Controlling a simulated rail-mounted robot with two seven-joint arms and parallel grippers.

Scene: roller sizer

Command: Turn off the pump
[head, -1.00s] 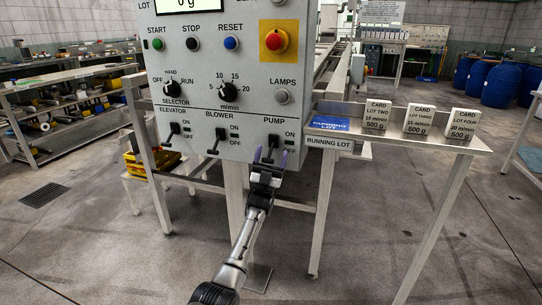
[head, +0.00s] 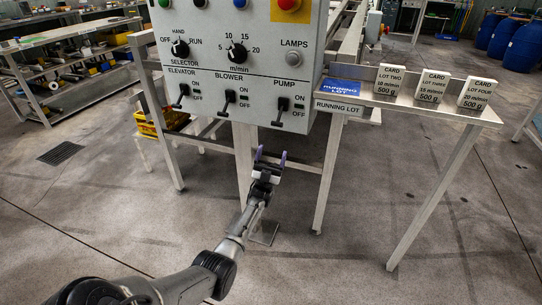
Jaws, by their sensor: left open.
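The pump switch (head: 281,113) is a black lever on the lower right of the grey control panel (head: 265,62), under the label PUMP. Its lever points down, toward the OFF mark. My left gripper (head: 270,156) is below the panel's bottom edge, apart from the lever. Its two purple-tipped fingers point up and are spread with nothing between them. My right gripper is not in view.
The blower switch (head: 227,103) and elevator switch (head: 180,96) sit left of the pump switch, levers also down.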

